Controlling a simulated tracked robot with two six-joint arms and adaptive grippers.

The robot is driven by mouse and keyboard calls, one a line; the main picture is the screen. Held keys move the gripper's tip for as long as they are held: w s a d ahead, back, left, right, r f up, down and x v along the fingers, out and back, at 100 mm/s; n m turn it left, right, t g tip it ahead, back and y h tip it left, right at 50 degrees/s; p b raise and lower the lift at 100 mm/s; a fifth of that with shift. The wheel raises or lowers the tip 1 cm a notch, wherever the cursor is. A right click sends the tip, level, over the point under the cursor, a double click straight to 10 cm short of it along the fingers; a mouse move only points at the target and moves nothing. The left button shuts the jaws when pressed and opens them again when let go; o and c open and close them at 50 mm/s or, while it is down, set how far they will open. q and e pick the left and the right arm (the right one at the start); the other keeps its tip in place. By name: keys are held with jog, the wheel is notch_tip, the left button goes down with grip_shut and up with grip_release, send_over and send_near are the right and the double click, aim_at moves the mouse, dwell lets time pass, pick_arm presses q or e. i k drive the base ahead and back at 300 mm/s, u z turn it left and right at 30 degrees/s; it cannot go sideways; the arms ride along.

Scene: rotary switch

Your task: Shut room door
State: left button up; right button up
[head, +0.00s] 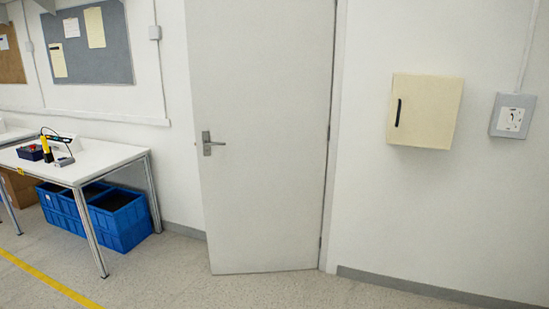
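The room door (262,180) is a plain light grey panel in the middle of the head view. Its metal lever handle (209,143) is on the left side, and the hinge side is at the right, by the frame (336,120). The door stands ajar, swung into the room towards me: its lower left corner sits well in front of the wall's skirting. The left frame edge and the doorway opening are hidden behind the panel. Neither of my grippers is in view.
A white table (85,158) with small tools stands left of the door, with blue crates (125,225) beneath it. A cream wall cabinet (425,110) and a grey rotary switch box (511,116) hang at the right. The floor (180,280) before the door is clear.

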aim_at(261, 71)
jog(key=k, duration=0.55)
jog(key=u, duration=0.15)
jog(key=i, duration=1.3)
jog(key=u, duration=0.3)
jog(key=i, duration=2.15)
jog(key=z, duration=0.5)
